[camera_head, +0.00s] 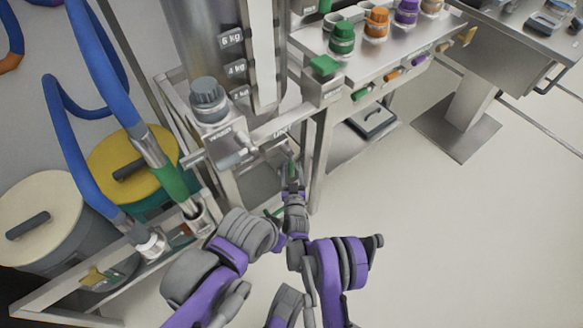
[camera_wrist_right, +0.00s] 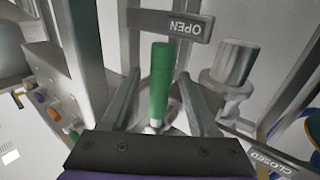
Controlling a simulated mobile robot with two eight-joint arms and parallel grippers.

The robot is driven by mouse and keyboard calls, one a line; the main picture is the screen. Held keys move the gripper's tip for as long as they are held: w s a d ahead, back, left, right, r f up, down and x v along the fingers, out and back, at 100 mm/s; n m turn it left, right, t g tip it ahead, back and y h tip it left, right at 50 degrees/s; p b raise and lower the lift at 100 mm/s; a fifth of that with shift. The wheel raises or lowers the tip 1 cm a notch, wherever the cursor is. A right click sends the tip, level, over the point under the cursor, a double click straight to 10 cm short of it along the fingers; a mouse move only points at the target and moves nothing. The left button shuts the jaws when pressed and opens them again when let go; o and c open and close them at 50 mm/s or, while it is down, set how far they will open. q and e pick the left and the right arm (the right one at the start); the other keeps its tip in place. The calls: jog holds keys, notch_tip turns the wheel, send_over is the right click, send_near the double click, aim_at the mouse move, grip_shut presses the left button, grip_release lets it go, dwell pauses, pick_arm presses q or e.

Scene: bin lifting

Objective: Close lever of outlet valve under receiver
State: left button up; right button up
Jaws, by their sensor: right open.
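The outlet valve lever has a green handle (camera_wrist_right: 160,82), which stands between the two fingers of my right gripper (camera_wrist_right: 159,76) in the right wrist view. Gaps show on both sides of the handle, so the fingers are open around it. An OPEN label (camera_wrist_right: 172,25) is just beyond the handle's tip, and a CLOSED label (camera_wrist_right: 272,163) is at the lower right. In the head view my right gripper (camera_head: 292,174) reaches under the steel receiver (camera_head: 205,45), where the lever is small and mostly hidden. I cannot make out my left gripper.
Steel frame posts (camera_head: 321,150) stand close to the right gripper. A metal cylinder (camera_wrist_right: 236,62) is right of the handle in the wrist view. A shelf with coloured-capped bottles (camera_head: 376,22) is to the right; lidded bins (camera_head: 38,212) and blue hoses are left.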

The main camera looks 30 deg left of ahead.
jog(key=shift+w+a, duration=0.1)
jog(key=shift+w, duration=0.15)
grip_shut()
dwell(1.4)
